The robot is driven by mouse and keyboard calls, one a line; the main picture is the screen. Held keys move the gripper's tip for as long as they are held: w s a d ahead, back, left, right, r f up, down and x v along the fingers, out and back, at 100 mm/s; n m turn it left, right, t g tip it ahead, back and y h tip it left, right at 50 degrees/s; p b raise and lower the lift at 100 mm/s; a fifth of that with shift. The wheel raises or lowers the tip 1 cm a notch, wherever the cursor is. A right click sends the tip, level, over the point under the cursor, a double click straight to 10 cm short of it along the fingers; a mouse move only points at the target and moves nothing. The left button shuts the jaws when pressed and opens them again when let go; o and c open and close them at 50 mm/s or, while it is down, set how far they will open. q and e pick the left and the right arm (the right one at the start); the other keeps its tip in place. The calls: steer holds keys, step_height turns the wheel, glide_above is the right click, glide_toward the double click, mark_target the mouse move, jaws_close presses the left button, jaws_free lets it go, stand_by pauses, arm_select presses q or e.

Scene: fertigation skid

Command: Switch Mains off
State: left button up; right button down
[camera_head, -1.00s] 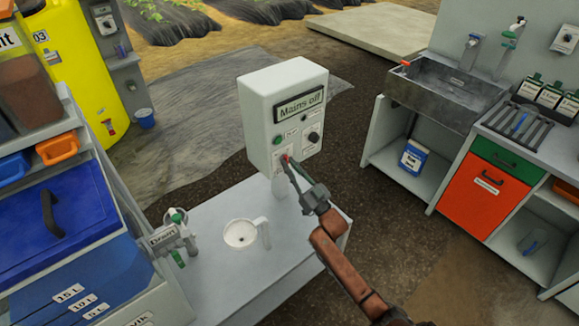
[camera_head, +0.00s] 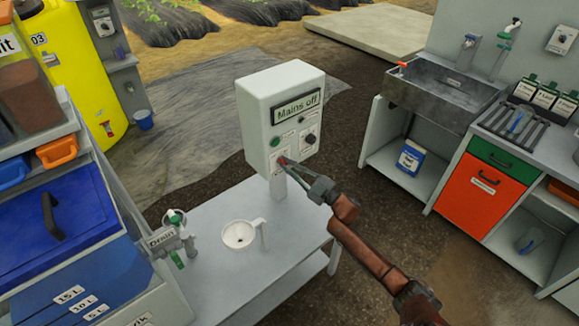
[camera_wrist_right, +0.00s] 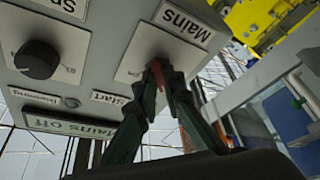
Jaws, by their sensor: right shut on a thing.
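The white control box (camera_head: 256,125) stands on a post above the grey bench, its display (camera_head: 297,107) reading "Mains off". My right gripper (camera_head: 288,165) is at the lower left of the box's front. In the right wrist view, its dark fingers (camera_wrist_right: 165,85) are shut on the red Mains switch handle (camera_wrist_right: 157,76), beside the "Mains" label (camera_wrist_right: 182,25). The fingers partly hide the handle. The display (camera_wrist_right: 70,125) appears upside down there. My left gripper is not in view.
A black knob (camera_head: 311,139) and a green button (camera_head: 276,142) are on the box's front, close to my gripper. A white funnel cup (camera_head: 238,235) and a Drain valve (camera_head: 175,235) are on the left. The bench top (camera_head: 285,235) is partly bare.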

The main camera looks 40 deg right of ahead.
steer(key=shift+r+n, duration=0.15)
steer(key=shift+n, duration=0.15)
steer(key=c, duration=2)
jaws_free()
steer(key=shift+c, duration=0.2)
steer(key=v, duration=1.2)
steer(key=shift+d, duration=0.15)
